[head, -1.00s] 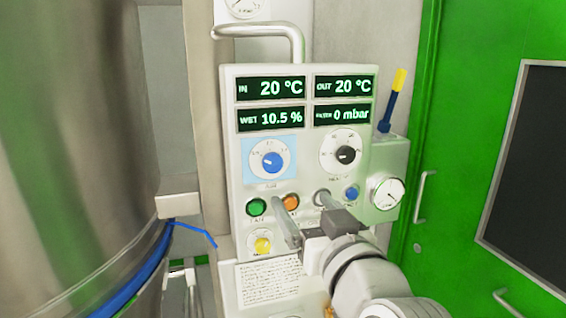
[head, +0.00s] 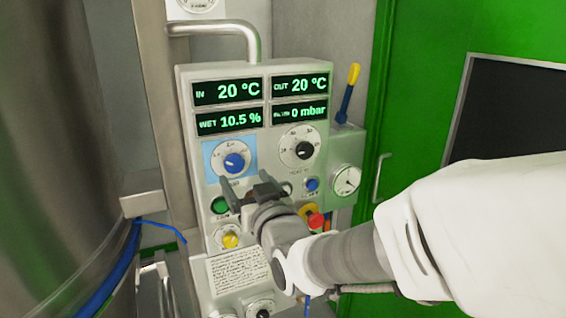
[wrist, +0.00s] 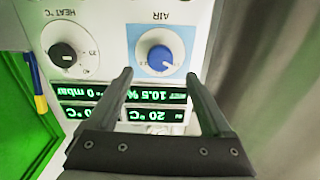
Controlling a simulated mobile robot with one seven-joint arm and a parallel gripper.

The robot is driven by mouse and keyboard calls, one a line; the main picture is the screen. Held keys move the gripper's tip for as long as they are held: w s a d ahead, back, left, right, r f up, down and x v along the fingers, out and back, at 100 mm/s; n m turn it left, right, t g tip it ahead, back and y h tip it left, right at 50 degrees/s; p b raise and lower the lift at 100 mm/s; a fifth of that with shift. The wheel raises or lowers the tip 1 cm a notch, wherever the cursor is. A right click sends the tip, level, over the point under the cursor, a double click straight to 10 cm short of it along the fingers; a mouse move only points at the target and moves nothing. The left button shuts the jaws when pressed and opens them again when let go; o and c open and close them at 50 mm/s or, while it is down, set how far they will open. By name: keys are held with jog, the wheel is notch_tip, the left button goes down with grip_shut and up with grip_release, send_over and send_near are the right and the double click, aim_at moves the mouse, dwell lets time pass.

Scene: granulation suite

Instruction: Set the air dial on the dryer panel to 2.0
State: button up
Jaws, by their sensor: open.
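The dryer panel (head: 268,128) is a pale box with four green-lit displays. The air dial (head: 234,163) is a blue knob on a white scale within a light-blue square, at the panel's left. In the wrist view, upside down, the air dial (wrist: 160,58) sits above and between the finger tips, labelled AIR. Its pointer setting is too small to read. My gripper (head: 246,187) is open and empty, just below the dial in the head view. In the wrist view my gripper (wrist: 160,74) has its fingers apart on either side, not clearly touching the knob.
The black-knobbed heat dial (head: 303,150) is right of the air dial. A green button (head: 220,205), yellow knob (head: 231,240), blue button (head: 312,184) and red knob (head: 316,221) sit lower. A pipe handle (head: 252,36) tops the panel. A gauge (head: 346,181) is at right.

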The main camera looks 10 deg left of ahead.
aim_at(236, 165)
jog(key=shift+p+x, duration=0.4)
jog(key=shift+x, duration=2.9)
grip_shut()
